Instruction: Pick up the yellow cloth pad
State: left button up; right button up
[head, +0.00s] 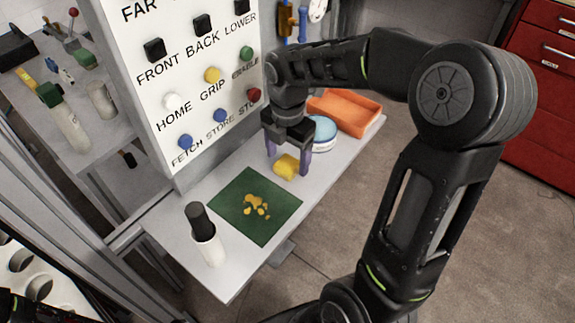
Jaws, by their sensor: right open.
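The yellow cloth pad (286,168) is a small rounded yellow piece on the light grey table, just beyond the green mat's upper right corner. My right gripper (288,163) points down over it, with one finger to the left of the pad and the other to its right. The jaws are open. The pad shows between and just in front of the fingers; I cannot tell whether they touch it. My left gripper is not in view.
A green mat (231,205) with yellow spots lies left of the pad. A white cup (210,250) with a dark-handled item stands at the near edge. A blue-white round tub (322,133) and an orange tray (349,114) are behind the gripper. A button panel (180,60) rises behind.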

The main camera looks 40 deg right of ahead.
aim_at(288, 163)
notch_tip(288, 163, down, 2)
jog(key=shift+f, duration=0.2)
jog(key=shift+c, duration=0.3)
jog(key=c, duration=1.5)
notch_tip(288, 163, up, 10)
jog(key=shift+r, duration=0.1)
dwell(0.4)
jog(key=o, duration=1)
jog(key=shift+c, duration=0.2)
jog(key=c, duration=0.7)
